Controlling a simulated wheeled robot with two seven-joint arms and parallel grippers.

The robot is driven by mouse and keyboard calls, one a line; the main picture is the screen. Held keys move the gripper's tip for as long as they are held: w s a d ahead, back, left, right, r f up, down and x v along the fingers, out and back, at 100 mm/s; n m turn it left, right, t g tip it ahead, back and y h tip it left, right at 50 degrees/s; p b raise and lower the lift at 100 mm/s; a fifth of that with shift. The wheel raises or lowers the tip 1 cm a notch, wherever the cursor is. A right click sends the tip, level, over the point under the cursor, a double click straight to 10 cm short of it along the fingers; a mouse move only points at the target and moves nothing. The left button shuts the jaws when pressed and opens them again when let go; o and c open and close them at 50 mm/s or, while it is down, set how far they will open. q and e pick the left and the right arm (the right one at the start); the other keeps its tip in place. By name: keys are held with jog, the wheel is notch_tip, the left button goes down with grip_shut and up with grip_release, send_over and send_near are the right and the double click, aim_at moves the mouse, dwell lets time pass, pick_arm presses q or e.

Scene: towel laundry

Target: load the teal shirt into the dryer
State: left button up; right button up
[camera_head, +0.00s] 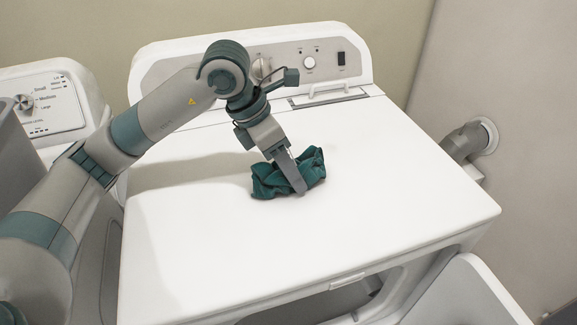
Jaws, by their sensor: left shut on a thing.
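The teal shirt (268,182) lies crumpled in a small heap on the white top of the dryer (390,180). My left gripper (296,182) reaches down from above and is shut on the shirt, with one finger showing in front of the cloth. The far finger is hidden by the shirt and the near finger. The dryer door (465,295) stands open at the lower right, and part of the dark opening (335,303) shows below the front edge. My right gripper is not in view.
A second white machine with a dial panel (45,103) stands on the left. A control panel (310,62) rises at the back of the dryer. A vent pipe (465,142) meets the wall at right. The rest of the dryer top is clear.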

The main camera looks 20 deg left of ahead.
pick_arm(q)
jog(key=shift+f, duration=0.1)
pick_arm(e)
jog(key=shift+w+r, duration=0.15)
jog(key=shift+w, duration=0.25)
pick_arm(q)
jog(key=o, duration=1.2)
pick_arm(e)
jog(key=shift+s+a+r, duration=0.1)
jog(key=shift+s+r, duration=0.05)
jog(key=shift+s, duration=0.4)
pick_arm(q)
jog(key=shift+r, duration=0.25)
jog(key=b+v, duration=0.1)
jog(key=v, duration=0.5)
jog(key=shift+a+r, duration=0.2)
jog(key=shift+r, duration=0.05)
jog(key=shift+s+a+r, duration=0.1)
jog(key=shift+s+r, duration=0.05)
jog(key=shift+r, duration=0.2)
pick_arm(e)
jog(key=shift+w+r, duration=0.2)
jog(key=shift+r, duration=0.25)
